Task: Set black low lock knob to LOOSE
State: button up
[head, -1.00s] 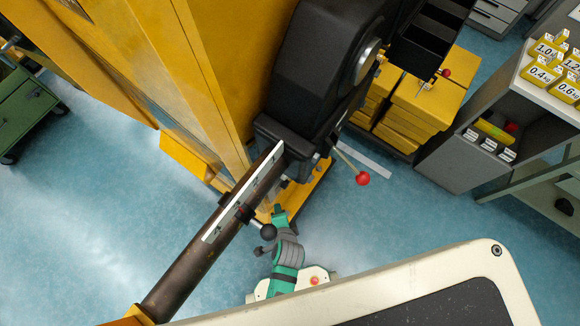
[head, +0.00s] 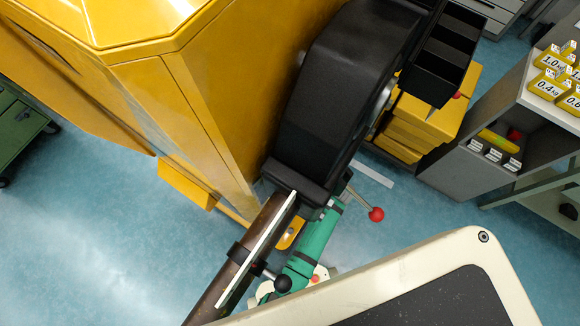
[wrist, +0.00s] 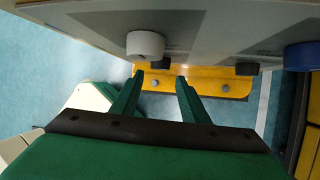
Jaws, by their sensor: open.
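In the wrist view a small black knob (wrist: 160,63) sticks out from the underside of a grey panel, just below and right of a white knob (wrist: 145,45). A second small black knob (wrist: 246,68) sits further right, near a blue knob (wrist: 300,57). I cannot tell which black knob is the low lock; the panel lettering is too faint to read. My gripper (wrist: 160,82) is open and empty. Its two green fingers point at the first black knob, which appears between the fingertips, seemingly apart from them. In the head view the black housing hides the gripper and these knobs.
A yellow bracket with bolts (wrist: 200,82) lies beyond the fingers. In the head view, a red-ball lever (head: 376,214) is right of my arm, and a pipe with a white scale and black ball handle (head: 283,284) is left.

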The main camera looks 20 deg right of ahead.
jog(key=x, duration=0.8)
jog(key=shift+f, duration=0.2)
jog(key=shift+s, duration=0.15)
